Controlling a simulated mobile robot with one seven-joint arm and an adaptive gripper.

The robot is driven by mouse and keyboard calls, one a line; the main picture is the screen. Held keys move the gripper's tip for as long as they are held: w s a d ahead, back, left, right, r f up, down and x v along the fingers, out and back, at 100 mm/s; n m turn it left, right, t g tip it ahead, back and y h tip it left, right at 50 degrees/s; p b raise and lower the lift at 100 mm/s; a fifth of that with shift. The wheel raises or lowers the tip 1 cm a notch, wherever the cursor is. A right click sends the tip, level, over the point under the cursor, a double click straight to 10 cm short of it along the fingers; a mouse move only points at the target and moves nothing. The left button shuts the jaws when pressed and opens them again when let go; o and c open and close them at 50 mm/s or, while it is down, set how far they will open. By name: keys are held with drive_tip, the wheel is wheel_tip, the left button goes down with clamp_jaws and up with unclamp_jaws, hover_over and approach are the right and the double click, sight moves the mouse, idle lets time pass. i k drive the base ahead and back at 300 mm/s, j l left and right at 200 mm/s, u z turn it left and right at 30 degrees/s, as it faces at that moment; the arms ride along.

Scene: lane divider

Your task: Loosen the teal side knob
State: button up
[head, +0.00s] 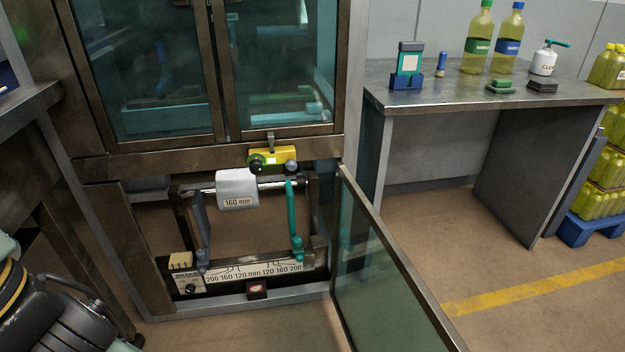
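The teal side guide (291,208) stands upright on the right of the lane divider, inside the open lower bay of the machine. The teal side knob (297,250) sits at its lower end, just above the scale strip (245,273) marked 200 160 120 mm 120 160 200. A grey side guide (201,222) with a grey knob (202,267) stands on the left. A white tag (237,189) reading 160 mm hangs from the upper rod between them. I cannot tell how tight the teal knob is. My gripper's fingertips do not show.
A glass door (385,270) stands open to the right of the bay. A yellow block (272,157) with green and grey round ends is above the rod. A red button box (257,289) sits at the bay's lower edge. A metal table (450,95) holds bottles at right.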

sight(298, 241)
drive_tip(key=l+u, duration=0.35)
drive_tip(key=l, duration=0.25)
drive_tip(key=l+u, duration=0.35)
drive_tip(key=l, duration=0.2)
drive_tip(key=l+u, duration=0.3)
drive_tip(key=i+j+u, duration=0.15)
drive_tip(key=i+j, duration=0.6)
drive_tip(key=i+j+z, duration=0.15)
drive_tip(key=i, duration=0.3)
